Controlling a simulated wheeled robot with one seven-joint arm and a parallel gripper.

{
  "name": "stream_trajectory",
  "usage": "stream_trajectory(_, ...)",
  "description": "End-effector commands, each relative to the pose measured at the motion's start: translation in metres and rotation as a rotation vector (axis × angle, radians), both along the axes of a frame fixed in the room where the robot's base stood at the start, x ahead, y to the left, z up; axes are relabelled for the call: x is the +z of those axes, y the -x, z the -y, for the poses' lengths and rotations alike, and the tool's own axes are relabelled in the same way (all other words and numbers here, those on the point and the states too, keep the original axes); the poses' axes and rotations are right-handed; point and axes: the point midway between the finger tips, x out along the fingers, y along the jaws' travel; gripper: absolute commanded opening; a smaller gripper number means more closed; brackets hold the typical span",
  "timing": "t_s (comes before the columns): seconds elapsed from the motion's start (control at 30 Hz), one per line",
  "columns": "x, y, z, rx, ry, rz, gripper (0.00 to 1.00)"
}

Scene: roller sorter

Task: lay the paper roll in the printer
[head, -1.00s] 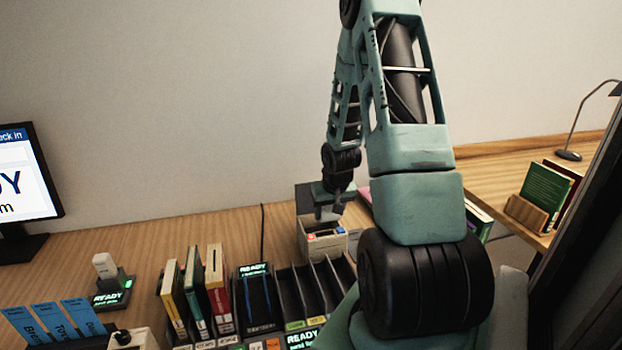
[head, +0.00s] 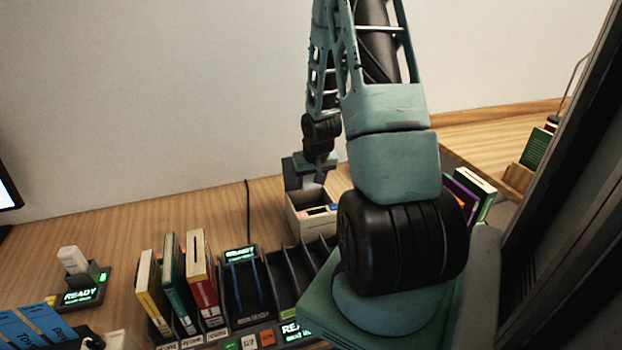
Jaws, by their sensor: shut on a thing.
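The printer (head: 305,222) is a small beige box near the back of the wooden desk, with a dark raised lid (head: 291,176) at its rear and red and blue parts on top. My gripper (head: 319,181) points down just over the printer, in front of the lid. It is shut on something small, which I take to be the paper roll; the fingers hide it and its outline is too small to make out. A gap seems to show between the fingertips and the printer's top, but I cannot tell whether anything touches.
A black slotted rack (head: 285,275) stands in front of the printer, with upright books (head: 203,270) to its left. A white device sits on a READY dock (head: 85,290) at far left. More books (head: 470,190) stand right, behind my arm. Bare desk lies left of the printer.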

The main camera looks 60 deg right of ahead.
Motion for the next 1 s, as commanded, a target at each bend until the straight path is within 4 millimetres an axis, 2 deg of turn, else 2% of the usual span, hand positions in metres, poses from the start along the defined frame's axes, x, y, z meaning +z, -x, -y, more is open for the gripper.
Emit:
stream_trajectory(0.03,-0.01,0.0,0.0,0.0,0.0,0.0,0.28)
stream_trajectory(0.7,-0.073,0.0,0.0,0.001,0.0,-0.001,0.28)
stream_trajectory(1.0,-0.089,0.0,0.0,0.0,0.0,0.0,0.28)
